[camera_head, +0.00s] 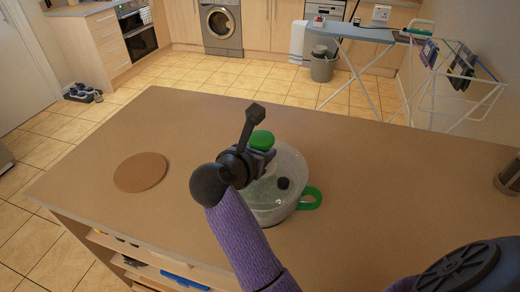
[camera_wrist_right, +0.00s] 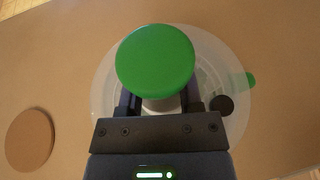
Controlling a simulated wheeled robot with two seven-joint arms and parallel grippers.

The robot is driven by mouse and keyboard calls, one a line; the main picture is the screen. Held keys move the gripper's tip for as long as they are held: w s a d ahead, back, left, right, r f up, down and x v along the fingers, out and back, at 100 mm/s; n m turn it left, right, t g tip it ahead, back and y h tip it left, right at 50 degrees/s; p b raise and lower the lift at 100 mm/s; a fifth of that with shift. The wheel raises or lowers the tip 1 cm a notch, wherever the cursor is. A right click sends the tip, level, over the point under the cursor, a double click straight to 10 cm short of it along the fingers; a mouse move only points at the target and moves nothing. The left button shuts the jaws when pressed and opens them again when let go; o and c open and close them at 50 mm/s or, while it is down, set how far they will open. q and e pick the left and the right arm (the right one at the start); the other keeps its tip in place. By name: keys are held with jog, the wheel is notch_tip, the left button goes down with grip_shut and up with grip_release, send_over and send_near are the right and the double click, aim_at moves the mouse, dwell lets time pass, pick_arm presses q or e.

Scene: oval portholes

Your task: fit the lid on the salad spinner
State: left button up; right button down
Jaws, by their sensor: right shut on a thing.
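The clear lid (camera_wrist_right: 108,75) has a green knob (camera_head: 262,140) and a small black button (camera_head: 283,183). The knob fills the middle of the right wrist view (camera_wrist_right: 155,60). My right gripper (camera_head: 262,158) is shut on the lid, with its fingers on either side of the pale stem under the knob. The clear salad spinner bowl (camera_head: 272,216) stands on the counter with its green handle (camera_head: 310,198) to the right. The lid is over the bowl; I cannot tell whether it rests on the rim. My arm and gripper hide part of both. My left gripper is not in view.
The bowl stands near the front of the brown counter (camera_head: 390,165). A round cork mat (camera_head: 140,172) lies to the left, with a clear gap. A dark-rimmed container (camera_head: 510,178) stands at the far right edge. The counter behind the bowl is bare.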

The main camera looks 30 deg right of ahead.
jog(key=shift+f+b, duration=0.4)
jog(key=shift+f, duration=0.1)
jog(key=shift+f, duration=0.15)
dwell(0.3)
jog(key=shift+c, duration=1)
grip_release()
notch_tip(320, 180, up, 10)
jog(key=shift+r+p, duration=0.1)
jog(key=shift+p, duration=1)
